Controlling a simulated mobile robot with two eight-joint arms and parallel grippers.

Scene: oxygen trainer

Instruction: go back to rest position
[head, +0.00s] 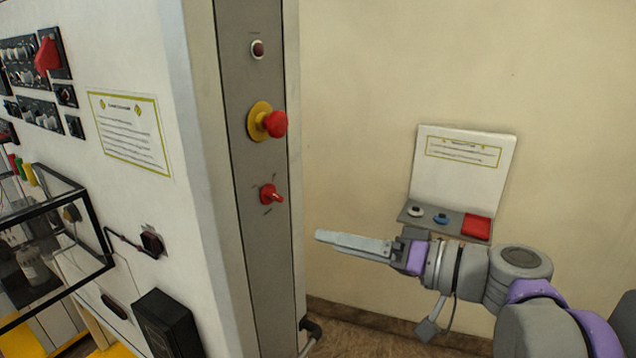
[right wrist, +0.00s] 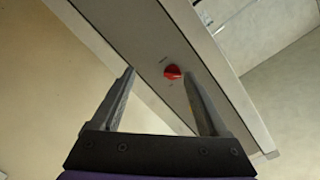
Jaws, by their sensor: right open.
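My right gripper (head: 352,243) is in front of the beige wall, right of the grey control strip, with its fingers pointing left. In the right wrist view the two fingers (right wrist: 158,85) are spread apart with nothing between their tips. The red rotary switch (head: 271,194) on the strip is to the upper left of the fingertips in the head view, apart from them. It also shows in the right wrist view (right wrist: 172,72), beyond the fingers. My left gripper is not in view.
The grey control strip (head: 249,232) also carries a red emergency button (head: 274,124) on a yellow base and a small dark button (head: 258,48). A wall panel (head: 464,165) with buttons stands behind my right arm. A glass-sided box (head: 60,235) is at left.

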